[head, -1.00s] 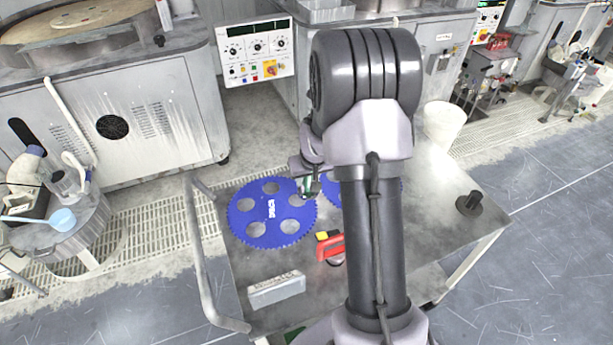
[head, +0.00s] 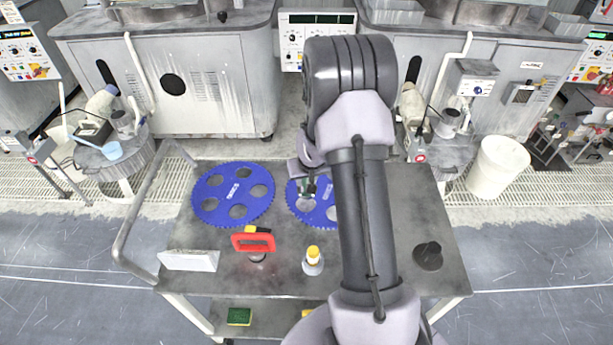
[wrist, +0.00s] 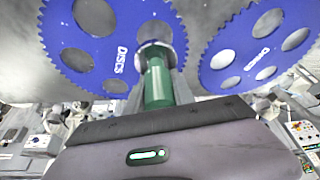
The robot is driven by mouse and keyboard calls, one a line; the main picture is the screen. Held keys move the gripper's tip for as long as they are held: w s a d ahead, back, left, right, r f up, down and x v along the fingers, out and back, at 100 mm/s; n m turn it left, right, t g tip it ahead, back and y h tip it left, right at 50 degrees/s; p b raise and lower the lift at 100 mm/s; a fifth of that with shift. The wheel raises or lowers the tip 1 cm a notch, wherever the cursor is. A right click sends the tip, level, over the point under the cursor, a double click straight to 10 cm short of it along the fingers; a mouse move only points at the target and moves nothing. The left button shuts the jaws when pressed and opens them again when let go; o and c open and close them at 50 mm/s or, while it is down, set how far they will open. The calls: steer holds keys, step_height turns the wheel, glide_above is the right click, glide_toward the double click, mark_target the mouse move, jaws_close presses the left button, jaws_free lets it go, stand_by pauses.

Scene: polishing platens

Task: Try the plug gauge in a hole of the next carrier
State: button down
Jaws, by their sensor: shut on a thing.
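Two blue toothed carriers with round holes lie flat on a grey metal cart top: a left carrier (head: 232,193) and a right carrier (head: 318,214), partly hidden behind my arm. My gripper (head: 308,186) is over the left part of the right carrier. It is shut on the green-handled plug gauge (wrist: 158,84), which has a silver end. In the wrist view that end overlaps a hole near the edge of the carrier lettered "DISCS" (wrist: 98,58). I cannot tell whether it is inside the hole or above it. The other carrier (wrist: 245,55) lies apart from it.
On the cart (head: 390,285) stand a red-handled tool (head: 254,242), a yellow-topped bottle-like thing (head: 313,263), a pale block (head: 188,261) and a dark round piece (head: 428,256). A white bucket (head: 497,167) is on the floor at right. Polishing machines (head: 190,75) stand behind.

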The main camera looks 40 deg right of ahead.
steer(key=shift+w+a, duration=0.2)
step_height(320, 180, down, 6)
steer(key=b, duration=0.6)
steer(key=shift+r, duration=0.15)
steer(key=shift+f+b, duration=0.5)
steer(key=shift+b, duration=0.3)
steer(key=c, duration=1)
jaws_free()
steer(key=shift+s, duration=0.1)
